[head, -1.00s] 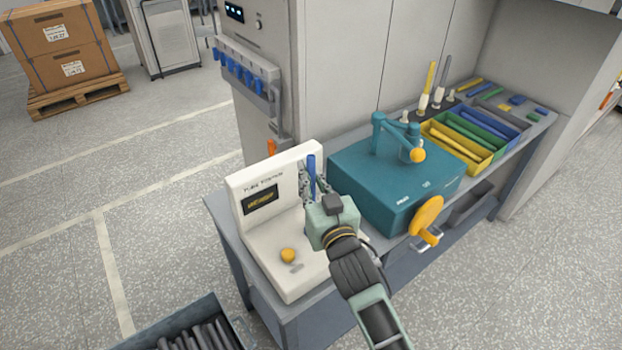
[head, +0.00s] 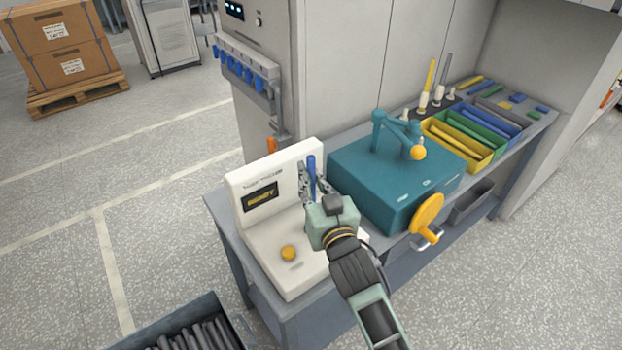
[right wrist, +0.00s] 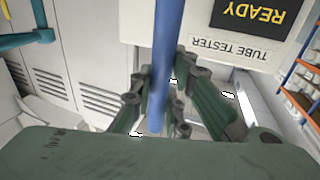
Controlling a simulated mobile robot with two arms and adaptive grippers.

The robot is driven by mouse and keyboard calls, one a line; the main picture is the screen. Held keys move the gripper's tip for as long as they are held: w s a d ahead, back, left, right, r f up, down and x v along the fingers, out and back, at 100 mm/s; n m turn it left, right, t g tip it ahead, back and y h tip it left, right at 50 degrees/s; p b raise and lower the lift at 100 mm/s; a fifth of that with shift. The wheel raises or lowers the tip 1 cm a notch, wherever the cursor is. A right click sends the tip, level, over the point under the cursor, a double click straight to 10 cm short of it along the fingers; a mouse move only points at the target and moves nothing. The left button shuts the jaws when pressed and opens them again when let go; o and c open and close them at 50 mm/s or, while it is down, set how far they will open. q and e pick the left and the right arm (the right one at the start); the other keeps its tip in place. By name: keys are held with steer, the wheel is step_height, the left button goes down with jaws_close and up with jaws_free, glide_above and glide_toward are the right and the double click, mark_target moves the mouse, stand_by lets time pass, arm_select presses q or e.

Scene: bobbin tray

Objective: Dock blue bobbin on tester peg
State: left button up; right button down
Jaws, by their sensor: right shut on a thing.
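The blue bobbin (head: 311,171) is a slim blue tube, upright above the right part of the white tube tester (head: 281,265). My right gripper (head: 312,187) is shut on it. In the right wrist view the blue bobbin (right wrist: 167,60) runs between the fingers of my right gripper (right wrist: 160,105). The tester has a dark display (head: 261,196) that reads READY in the wrist view and a yellow button (head: 288,253) on its base. The peg and the bobbin's lower end are hidden behind my gripper. My left gripper is out of view.
A teal machine (head: 385,185) with a yellow handwheel (head: 427,213) stands close right of the tester. Yellow, green and blue trays (head: 457,155) hold tubes farther back. A dark bin (head: 172,326) of grey tubes is at the lower left. A cabinet stands behind.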

steer(key=shift+f, duration=0.15)
steer(key=c, duration=2)
jaws_free()
steer(key=shift+p+v, duration=1.05)
steer(key=shift+v, duration=1.55)
steer(key=p+v, duration=0.1)
steer(key=v, duration=0.4)
steer(key=shift+s+d, duration=0.1)
steer(key=shift+s, duration=0.3)
